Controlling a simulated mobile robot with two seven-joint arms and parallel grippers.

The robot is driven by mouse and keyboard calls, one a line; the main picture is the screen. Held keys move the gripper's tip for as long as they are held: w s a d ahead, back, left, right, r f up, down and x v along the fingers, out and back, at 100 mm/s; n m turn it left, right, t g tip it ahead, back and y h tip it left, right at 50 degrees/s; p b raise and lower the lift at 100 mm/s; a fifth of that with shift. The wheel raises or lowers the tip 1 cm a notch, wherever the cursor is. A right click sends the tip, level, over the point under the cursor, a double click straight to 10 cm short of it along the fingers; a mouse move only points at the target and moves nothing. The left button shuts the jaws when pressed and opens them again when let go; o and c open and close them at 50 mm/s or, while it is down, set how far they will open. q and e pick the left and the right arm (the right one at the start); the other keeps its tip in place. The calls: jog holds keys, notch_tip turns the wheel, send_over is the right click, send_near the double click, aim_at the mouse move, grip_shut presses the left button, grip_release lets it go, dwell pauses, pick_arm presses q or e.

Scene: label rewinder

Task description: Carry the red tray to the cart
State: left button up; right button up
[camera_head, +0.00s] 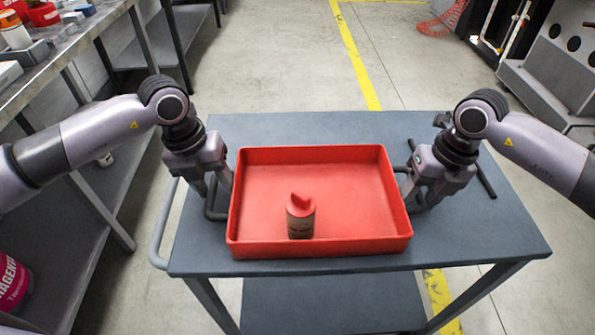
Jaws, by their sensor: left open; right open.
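The red tray (395,240) rests on the grey top of the cart (480,235), near its middle. A small brown container with a red cap (301,217) stands upright in the tray near its front wall. My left gripper (222,200) is open at the tray's left side, and my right gripper (412,195) is open at its right side. Both point down close to the tray's side walls. The fingertips are partly hidden, and I cannot tell whether they touch the tray.
A metal workbench (60,45) with bottles and boxes runs along the left. A dark bar (478,170) lies on the cart's right side. A grey machine (555,70) stands at the back right. The floor (270,60) behind the cart is clear, with a yellow line (355,55).

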jog(key=shift+r, duration=0.1)
pick_arm(q)
notch_tip(320, 180, up, 12)
jog(key=a, duration=0.2)
jog(key=shift+s+f, duration=0.15)
jog(key=shift+f, duration=0.05)
pick_arm(e)
notch_tip(320, 180, up, 12)
jog(key=d, duration=0.2)
pick_arm(q)
jog(key=shift+a, duration=0.1)
pick_arm(e)
jog(key=shift+f, duration=0.2)
